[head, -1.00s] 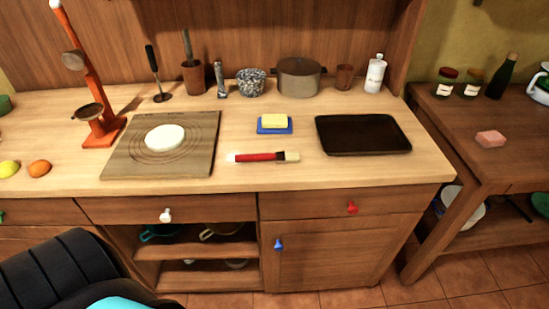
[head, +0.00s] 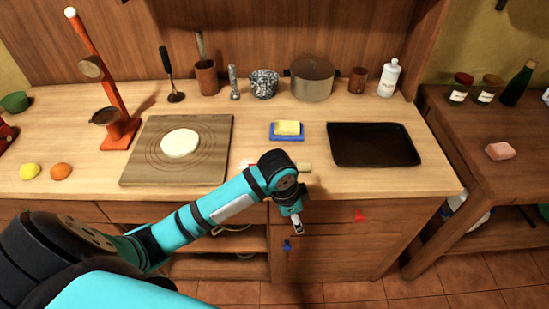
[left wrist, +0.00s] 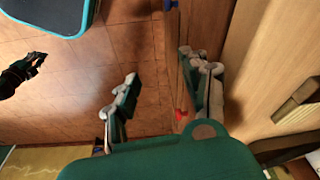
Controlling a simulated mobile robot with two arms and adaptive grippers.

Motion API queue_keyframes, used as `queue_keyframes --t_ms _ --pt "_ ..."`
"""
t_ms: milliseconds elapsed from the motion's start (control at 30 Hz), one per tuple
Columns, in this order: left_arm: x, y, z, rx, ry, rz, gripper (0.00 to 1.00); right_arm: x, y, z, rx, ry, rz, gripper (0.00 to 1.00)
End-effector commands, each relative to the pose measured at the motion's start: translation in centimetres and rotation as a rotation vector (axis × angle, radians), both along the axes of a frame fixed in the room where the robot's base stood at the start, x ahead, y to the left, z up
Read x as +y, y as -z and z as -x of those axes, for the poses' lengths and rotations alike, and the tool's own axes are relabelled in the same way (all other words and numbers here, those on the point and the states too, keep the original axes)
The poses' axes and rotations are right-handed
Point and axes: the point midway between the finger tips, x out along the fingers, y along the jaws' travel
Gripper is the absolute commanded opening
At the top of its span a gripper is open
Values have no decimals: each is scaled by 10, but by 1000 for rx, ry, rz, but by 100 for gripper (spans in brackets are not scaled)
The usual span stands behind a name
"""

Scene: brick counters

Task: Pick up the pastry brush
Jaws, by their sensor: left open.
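The pastry brush lies on the wooden counter in front of the blue dish. In the head view my left arm covers its middle; its pale bristle end (head: 305,167) and a bit of its red handle (head: 247,163) show. In the left wrist view, what appears to be its bristle end (left wrist: 296,115) is at the right edge. My left gripper (head: 297,226) is open and empty in front of the counter's front, below the brush. Its two fingers (left wrist: 164,96) stand apart in the left wrist view. A dark gripper, seemingly my right one (left wrist: 24,72), is at that view's left, over the floor.
A board (head: 220,160) with dough (head: 180,143) lies left of the brush. A blue dish with a yellow block (head: 288,128) is behind it, and a black tray (head: 375,158) is to its right. Drawer knobs, red (head: 360,215) and blue (head: 287,245), stick out near the gripper.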

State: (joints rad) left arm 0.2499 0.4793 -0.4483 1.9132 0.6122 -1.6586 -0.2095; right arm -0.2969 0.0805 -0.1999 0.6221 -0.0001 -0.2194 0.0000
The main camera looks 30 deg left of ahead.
Motion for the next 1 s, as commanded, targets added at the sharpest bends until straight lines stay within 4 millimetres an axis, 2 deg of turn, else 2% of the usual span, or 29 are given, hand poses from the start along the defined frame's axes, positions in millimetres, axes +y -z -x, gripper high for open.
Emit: queue_keyframes --t_ms 33,100,267,367,467,600,700,800,900,1000 --pt "0 -26 0 -10 47 -18 46 0 -6 2 3 0 0 0" --pt "4 -47 1 -2 105 -48 46 0 -7 3 4 0 0 0" --pt "21 -72 -11 26 174 -99 46 0 -7 3 5 0 0 0" --pt "37 -89 -26 44 197 -127 46 1 -7 4 5 0 -1 0" --pt "59 -112 -42 66 213 -157 46 1 -7 4 6 0 -1 0" --pt "98 -158 -62 106 220 -189 46 1 -7 5 8 1 0 0" --pt "123 -191 -70 130 214 -194 46 1 -7 5 8 0 0 0" --pt "139 -214 -73 145 210 -189 46 1 -7 5 8 0 0 0" --pt "146 -223 -73 155 207 -184 46 1 -7 5 8 0 0 0" --pt "148 -216 -73 159 207 -182 46 1 -9 5 8 0 0 0"
